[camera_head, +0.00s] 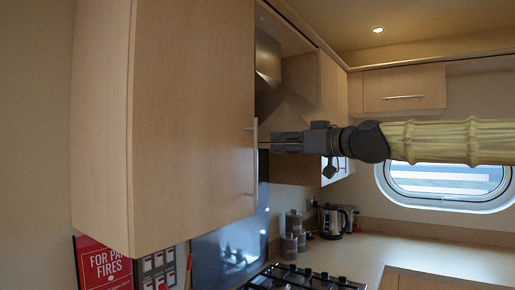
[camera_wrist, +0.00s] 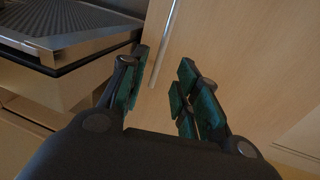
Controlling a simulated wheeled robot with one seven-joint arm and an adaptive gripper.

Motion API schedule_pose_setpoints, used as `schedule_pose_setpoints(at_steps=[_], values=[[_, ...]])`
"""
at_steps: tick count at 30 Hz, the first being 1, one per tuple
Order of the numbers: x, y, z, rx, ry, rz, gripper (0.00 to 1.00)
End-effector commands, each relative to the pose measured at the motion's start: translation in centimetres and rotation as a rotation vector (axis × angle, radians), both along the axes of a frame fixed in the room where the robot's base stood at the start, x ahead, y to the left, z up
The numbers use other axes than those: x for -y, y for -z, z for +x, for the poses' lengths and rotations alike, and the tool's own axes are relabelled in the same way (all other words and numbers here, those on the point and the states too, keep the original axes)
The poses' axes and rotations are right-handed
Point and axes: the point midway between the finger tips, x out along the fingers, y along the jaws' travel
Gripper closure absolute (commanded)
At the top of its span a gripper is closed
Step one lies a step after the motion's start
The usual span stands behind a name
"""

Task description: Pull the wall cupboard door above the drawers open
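The wall cupboard door (camera_head: 190,115) is a pale wood panel on the left in the head view and looks shut. Its vertical silver bar handle (camera_head: 254,175) runs near the door's right edge. My gripper (camera_head: 264,146) reaches in from the right, its fingertips level with the handle and close to it. In the wrist view my gripper (camera_wrist: 163,78) is open, with green pads apart. The handle (camera_wrist: 166,42) shows between or just beyond the fingertips, in front of the door (camera_wrist: 240,60). I cannot tell whether any pad touches it. The drawers are not clearly in view.
A hob (camera_head: 305,278) sits on the worktop (camera_head: 400,252) below. A cooker hood (camera_head: 272,75) is right of the cupboard; its grille (camera_wrist: 70,22) is at upper left in the wrist view. A kettle (camera_head: 333,221) and canisters (camera_head: 293,225) stand farther back.

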Motion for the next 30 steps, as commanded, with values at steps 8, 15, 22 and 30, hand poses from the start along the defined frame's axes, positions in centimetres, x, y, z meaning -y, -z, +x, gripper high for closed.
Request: schedule_pose_setpoints(at_steps=[8,15,22,30], values=[[-2.3,-0.2,2.3,-0.003,0.000,0.000,0.68],[-4.3,-0.2,4.5,-0.002,0.002,0.001,0.68],[-6.1,-0.2,6.3,-0.002,0.002,0.001,0.68],[-7.0,-0.1,7.1,-0.001,0.002,-0.001,0.68]])
